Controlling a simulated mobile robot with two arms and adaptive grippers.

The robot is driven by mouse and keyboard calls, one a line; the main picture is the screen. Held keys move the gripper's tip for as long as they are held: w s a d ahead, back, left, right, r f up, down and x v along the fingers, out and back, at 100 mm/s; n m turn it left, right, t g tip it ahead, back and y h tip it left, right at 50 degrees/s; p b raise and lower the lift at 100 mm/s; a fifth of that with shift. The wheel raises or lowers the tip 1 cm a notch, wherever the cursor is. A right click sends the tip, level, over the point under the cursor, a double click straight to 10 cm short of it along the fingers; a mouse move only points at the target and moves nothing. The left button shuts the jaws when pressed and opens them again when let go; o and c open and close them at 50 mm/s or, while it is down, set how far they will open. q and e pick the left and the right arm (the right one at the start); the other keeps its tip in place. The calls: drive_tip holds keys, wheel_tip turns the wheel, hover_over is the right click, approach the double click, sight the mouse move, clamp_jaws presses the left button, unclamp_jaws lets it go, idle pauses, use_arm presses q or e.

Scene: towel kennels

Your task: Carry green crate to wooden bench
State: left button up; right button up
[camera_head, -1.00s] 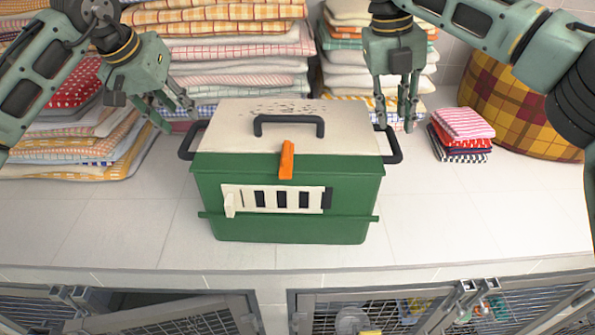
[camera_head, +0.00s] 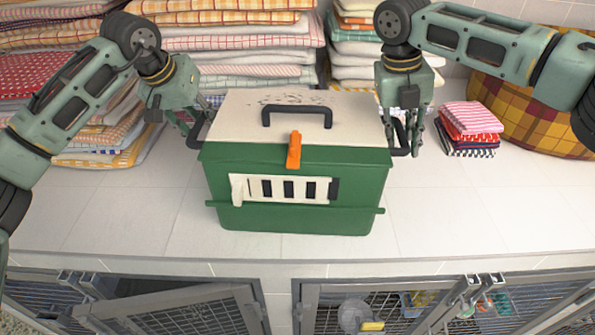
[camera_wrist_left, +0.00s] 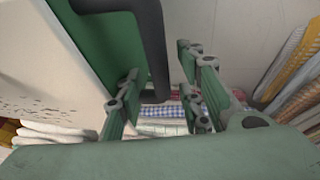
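The green crate (camera_head: 300,190) stands upright on the white tiled ledge. It has a cream lid (camera_head: 240,112) with a dark top handle, an orange latch (camera_head: 294,150) and a dark loop handle on each side. My left gripper (camera_head: 192,128) is at the crate's left side handle (camera_head: 198,142). In the left wrist view its fingers (camera_wrist_left: 155,100) are spread apart, with the dark handle (camera_wrist_left: 150,45) reaching between them. My right gripper (camera_head: 408,135) is at the right side handle (camera_head: 398,140), which partly hides behind its fingers; its closure is unclear. No bench is identifiable.
Stacks of folded towels (camera_head: 240,45) line the back of the tiled ledge (camera_head: 460,215). A small towel pile (camera_head: 470,125) and a plaid cushion (camera_head: 515,110) are at right. Wire kennel doors (camera_head: 185,310) lie below the front edge.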

use_arm(q)
drive_tip(key=c, duration=0.6)
use_arm(e)
clamp_jaws()
use_arm(q)
clamp_jaws()
drive_tip(key=shift+d+r, duration=0.1)
drive_tip(key=shift+r, duration=0.05)
use_arm(e)
drive_tip(key=shift+r, duration=0.1)
